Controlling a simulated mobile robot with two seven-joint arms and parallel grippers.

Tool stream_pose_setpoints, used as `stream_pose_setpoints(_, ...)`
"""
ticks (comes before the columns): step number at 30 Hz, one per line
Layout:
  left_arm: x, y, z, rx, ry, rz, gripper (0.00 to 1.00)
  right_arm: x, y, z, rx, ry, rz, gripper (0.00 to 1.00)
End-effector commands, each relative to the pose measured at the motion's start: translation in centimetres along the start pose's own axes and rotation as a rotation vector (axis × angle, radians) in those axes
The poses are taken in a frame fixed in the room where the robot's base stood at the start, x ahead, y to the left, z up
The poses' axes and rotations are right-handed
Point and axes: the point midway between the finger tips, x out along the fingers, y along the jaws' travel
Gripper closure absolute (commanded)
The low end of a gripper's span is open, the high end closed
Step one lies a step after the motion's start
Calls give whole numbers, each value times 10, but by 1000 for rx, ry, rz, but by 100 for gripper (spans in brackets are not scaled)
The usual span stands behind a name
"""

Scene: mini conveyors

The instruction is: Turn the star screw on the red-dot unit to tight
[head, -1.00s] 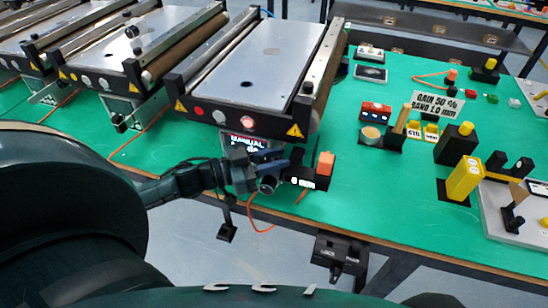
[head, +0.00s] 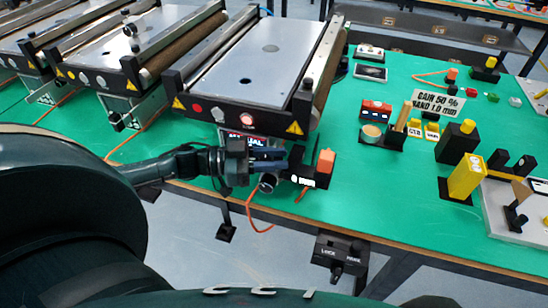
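The red-dot unit (head: 255,75) is the nearest mini conveyor, with a grey plate on top. Whether the fingers are open or shut is unclear. I cannot make out the star screw for certain; the gripper covers part of the area under the unit. A dark round knob (head: 267,182) shows below the fingers. My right gripper is not in view.
Two similar conveyors stand to the left. The green table (head: 360,195) is clear right of the gauge. Farther right are a GAIN/BAND sign (head: 437,103) and yellow-topped black blocks (head: 456,143). A black box (head: 340,255) hangs at the front edge, near an orange cable.

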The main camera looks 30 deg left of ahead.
Motion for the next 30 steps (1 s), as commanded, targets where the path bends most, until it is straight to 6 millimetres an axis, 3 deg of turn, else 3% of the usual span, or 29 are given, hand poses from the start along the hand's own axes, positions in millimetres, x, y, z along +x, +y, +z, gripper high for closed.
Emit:
stream_pose_setpoints(7,0,0,0,0,0,-1,55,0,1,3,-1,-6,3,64)
stream_pose_setpoints(17,-4,0,1,-1,-2,-2,54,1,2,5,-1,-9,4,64)
stream_pose_setpoints(23,-32,1,2,-2,-6,-2,54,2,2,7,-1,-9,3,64)
stream_pose_setpoints(30,-80,1,2,-3,-7,-2,54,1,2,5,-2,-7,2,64)
